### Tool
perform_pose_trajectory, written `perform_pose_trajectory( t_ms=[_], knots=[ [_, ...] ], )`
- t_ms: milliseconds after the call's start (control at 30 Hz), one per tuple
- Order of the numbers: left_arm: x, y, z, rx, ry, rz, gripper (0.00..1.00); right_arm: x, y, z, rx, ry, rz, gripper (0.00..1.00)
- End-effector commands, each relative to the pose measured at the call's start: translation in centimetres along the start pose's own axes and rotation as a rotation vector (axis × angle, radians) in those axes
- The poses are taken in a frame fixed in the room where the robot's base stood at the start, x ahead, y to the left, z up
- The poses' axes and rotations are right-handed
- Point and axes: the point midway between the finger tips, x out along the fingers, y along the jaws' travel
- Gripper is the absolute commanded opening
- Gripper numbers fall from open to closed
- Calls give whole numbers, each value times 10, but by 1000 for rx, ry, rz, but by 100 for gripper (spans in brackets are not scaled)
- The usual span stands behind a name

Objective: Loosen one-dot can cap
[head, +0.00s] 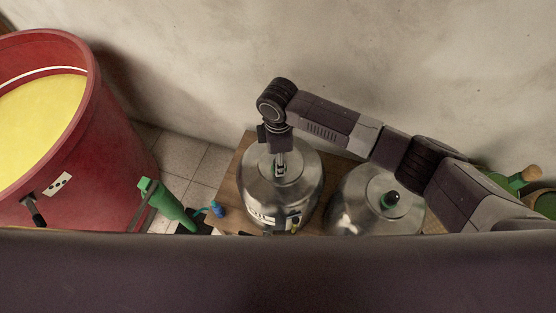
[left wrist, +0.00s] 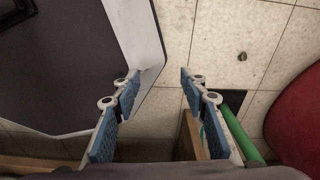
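My right gripper (head: 281,168) points down at the top middle of this can. A bit of green shows at its fingertips; the cap there is mostly hidden, and I cannot tell whether the fingers grip it. In the left wrist view my left gripper (left wrist: 157,87) is open and empty above the tiled floor.
A red barrel (head: 110,150) of yellow contents, with a three-dot label and tap, stands at the left. A green tapered object (head: 165,203) and a small blue item (head: 216,208) lie between barrel and cans. Green bottles (head: 510,180) stand far right. A wall is behind.

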Motion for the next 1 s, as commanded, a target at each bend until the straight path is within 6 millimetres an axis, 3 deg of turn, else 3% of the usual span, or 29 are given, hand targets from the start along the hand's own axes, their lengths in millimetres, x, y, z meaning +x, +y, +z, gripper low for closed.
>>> perform_pose_trajectory(
  t_ms=[200, 500, 900, 1000],
  knots=[
    [1, -1, -6, 0, 8, -1, 40, 22, 0, 0, 1, 0, 0, 44],
    [0, -4, -23, -3, 33, -5, 40, 26, 0, -1, 1, 2, 2, 44],
    [0, -5, -16, -3, 23, -6, 40, 25, 1, 0, 1, 2, 2, 2],
    [0, -6, -14, -3, 20, -7, 40, 25, 1, 0, -1, 2, 2, 2]
  ],
)
